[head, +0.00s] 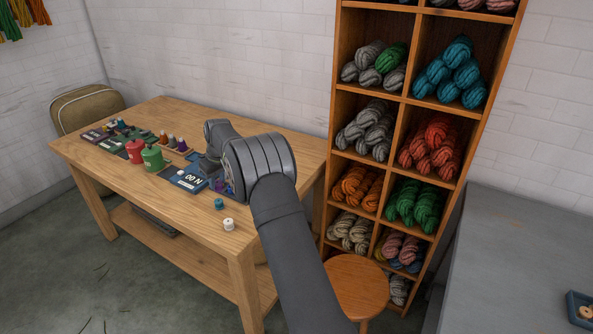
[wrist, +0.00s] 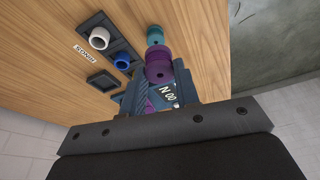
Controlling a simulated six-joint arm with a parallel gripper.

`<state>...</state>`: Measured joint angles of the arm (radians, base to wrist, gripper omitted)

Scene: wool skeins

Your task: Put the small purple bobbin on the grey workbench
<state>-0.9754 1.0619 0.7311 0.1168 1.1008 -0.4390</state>
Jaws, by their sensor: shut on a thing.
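The small purple bobbin (wrist: 159,70) is between the fingertips of my gripper (wrist: 158,84) in the wrist view. My gripper is shut on it, over the wooden table. In the head view my wrist (head: 258,165) hides most of the gripper, and only a bit of purple (head: 219,185) shows beside it. I cannot tell whether the bobbin is clear of the table top. The grey workbench (head: 520,245) is at the right of the head view, away from my gripper.
A teal bobbin (head: 219,203) and a white one (head: 228,224) stand near the table's (head: 180,225) front edge. Red (head: 134,150) and green (head: 152,157) spools stand farther left. A shelf of skeins (head: 398,160) and a stool (head: 355,287) lie between table and workbench. A blue tray (head: 580,310) is on the workbench.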

